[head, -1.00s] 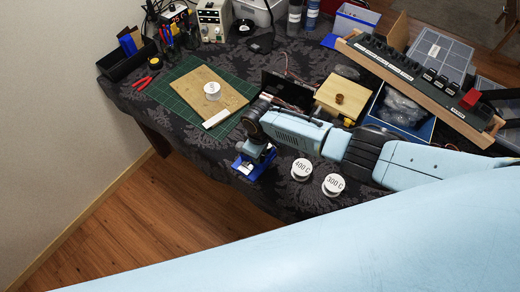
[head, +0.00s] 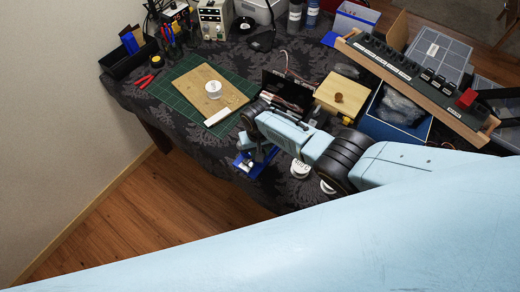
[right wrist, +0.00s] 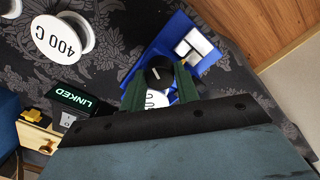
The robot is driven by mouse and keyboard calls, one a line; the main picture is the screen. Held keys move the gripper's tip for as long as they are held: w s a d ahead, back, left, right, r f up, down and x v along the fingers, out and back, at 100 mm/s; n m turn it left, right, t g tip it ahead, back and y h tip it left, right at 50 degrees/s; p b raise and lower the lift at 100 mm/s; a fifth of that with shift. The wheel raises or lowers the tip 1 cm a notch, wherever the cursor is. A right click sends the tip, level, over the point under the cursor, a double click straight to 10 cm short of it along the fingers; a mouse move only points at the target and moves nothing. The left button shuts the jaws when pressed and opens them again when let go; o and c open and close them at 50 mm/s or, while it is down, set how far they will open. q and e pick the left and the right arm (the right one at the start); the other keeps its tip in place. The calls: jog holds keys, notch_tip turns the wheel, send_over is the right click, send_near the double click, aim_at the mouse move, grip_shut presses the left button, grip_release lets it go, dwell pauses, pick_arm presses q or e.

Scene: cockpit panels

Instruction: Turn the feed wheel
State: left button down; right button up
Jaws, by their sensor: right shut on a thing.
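The feed wheel appears to be the round black wheel (right wrist: 158,76) on a blue stand, seen in the right wrist view. My right gripper (right wrist: 160,82) has its two dark green fingers on either side of this wheel and is shut on it. A white round piece with partly hidden lettering (right wrist: 155,98) sits just below the wheel, between the fingers. The blue stand (right wrist: 205,28) carries a white and silver block. In the head view the stand (head: 240,160) is at the table's front edge, and my right wrist hides most of it. My left gripper is not in view.
A white spool marked 400 C (right wrist: 60,38) stands beside the stand; another spool (head: 327,187) is partly behind my right arm. A small display reads LINKED (right wrist: 74,100). A wooden box (head: 342,93) stands behind my arm. A green mat (head: 184,100) with a board lies left.

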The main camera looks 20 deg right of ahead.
jog(key=shift+m, duration=0.4)
jog(key=o, duration=1)
jog(key=shift+c, duration=0.2)
jog(key=shift+r, duration=0.1)
notch_tip(320, 180, up, 13)
jog(key=p, duration=0.4)
jog(key=shift+a+r, duration=0.15)
jog(key=shift+a, duration=0.1)
